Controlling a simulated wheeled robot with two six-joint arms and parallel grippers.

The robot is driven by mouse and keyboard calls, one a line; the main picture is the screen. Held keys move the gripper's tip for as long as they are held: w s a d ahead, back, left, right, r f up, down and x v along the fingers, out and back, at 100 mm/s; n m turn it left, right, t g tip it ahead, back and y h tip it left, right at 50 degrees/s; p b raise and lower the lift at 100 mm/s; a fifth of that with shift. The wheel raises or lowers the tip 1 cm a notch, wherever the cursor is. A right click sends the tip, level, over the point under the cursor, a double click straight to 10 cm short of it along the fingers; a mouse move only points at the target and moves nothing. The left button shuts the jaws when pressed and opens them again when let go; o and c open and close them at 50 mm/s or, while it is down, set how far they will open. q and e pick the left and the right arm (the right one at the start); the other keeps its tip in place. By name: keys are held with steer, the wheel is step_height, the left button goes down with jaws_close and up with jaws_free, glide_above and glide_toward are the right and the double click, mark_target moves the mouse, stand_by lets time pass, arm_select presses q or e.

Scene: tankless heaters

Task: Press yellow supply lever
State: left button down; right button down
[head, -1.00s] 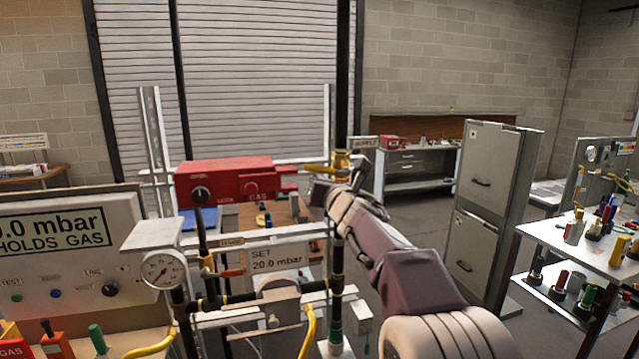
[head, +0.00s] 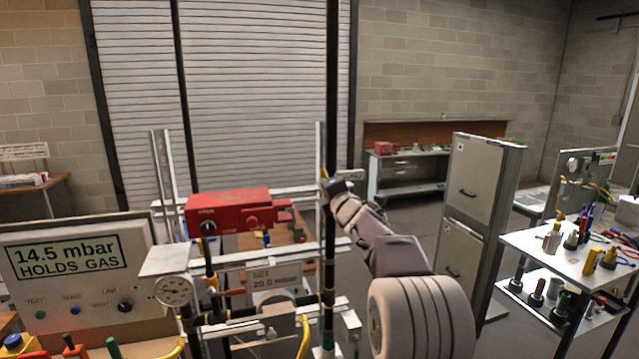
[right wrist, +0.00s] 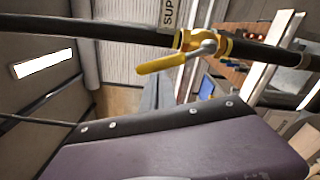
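The yellow supply lever (right wrist: 160,63) sits on a brass valve on a black pipe. In the head view only a small yellow part (head: 325,173) shows beside the upright pipe, and my right gripper hides the rest. My right gripper (head: 335,187) is at the valve; I cannot tell whether it touches the lever. Its fingertips are not clear in either view. A label reading "SUP" (right wrist: 168,14) is by the valve. My left gripper is not in view.
A red box (head: 230,211) is mounted left of the pipe. A display panel (head: 70,255) reads 14.5 mbar, HOLDS GAS. A round gauge (head: 174,290) is beside it. A grey cabinet (head: 477,190) and a tool table (head: 560,262) stand on the right.

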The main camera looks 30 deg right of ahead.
steer(key=shift+s+d+r+m+p, duration=0.2)
steer(key=shift+d+r+m+p, duration=0.15)
steer(key=shift+d+m+p, duration=0.4)
steer(key=shift+s+d+r+m+p, duration=0.15)
steer(key=shift+d+r+m+p, duration=0.15)
steer(key=shift+d+m+p, duration=0.4)
steer(key=shift+d, duration=0.15)
